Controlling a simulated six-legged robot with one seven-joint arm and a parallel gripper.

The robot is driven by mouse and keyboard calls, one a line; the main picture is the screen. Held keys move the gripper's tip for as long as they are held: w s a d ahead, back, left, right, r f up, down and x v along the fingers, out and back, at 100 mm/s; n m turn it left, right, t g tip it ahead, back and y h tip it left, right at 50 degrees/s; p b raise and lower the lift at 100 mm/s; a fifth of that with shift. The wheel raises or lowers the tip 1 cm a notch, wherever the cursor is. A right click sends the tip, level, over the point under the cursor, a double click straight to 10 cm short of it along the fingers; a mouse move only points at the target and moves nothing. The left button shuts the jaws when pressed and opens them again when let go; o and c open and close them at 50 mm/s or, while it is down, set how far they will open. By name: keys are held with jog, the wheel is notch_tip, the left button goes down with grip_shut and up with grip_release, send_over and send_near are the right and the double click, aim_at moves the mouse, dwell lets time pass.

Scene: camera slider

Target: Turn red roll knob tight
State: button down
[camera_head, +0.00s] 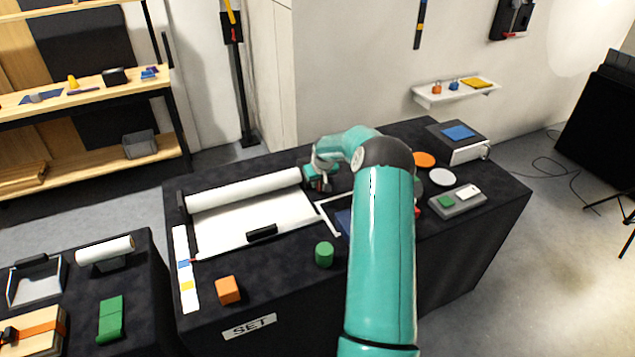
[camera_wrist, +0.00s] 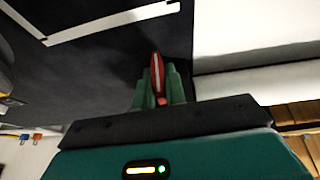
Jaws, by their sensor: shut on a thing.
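The red roll knob (camera_wrist: 156,70) shows in the wrist view as a narrow red piece with a pale stripe, between the two green fingers of my gripper (camera_wrist: 159,84). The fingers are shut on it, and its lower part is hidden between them. In the head view my gripper (camera_head: 318,181) is at the right end of the white paper roll (camera_head: 245,187). The knob is mostly hidden there by my gripper and arm. The roll's white sheet (camera_head: 262,219) lies spread on the dark table.
On the table (camera_head: 285,281) stand a green cylinder (camera_head: 324,254), an orange cube (camera_head: 228,290) and a dark handle (camera_head: 262,233) on the sheet. A grey box with a green button (camera_head: 457,202), an orange disc (camera_head: 424,159) and a white disc (camera_head: 442,177) lie right of my arm.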

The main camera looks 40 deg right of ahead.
jog(key=y, duration=0.2)
jog(key=t+y, duration=0.1)
jog(key=y, duration=0.1)
jog(key=m+t+y, duration=0.1)
jog(key=y, duration=0.1)
jog(key=shift+s+d, duration=0.1)
jog(key=shift+d, duration=0.2)
dwell(0.4)
jog(key=c, duration=1.4)
grip_release()
jog(key=shift+c, duration=0.2)
jog(key=v, duration=1.3)
jog(key=shift+s+d+r, duration=0.2)
jog(key=shift+r, duration=0.1)
jog(key=shift+a, duration=0.1)
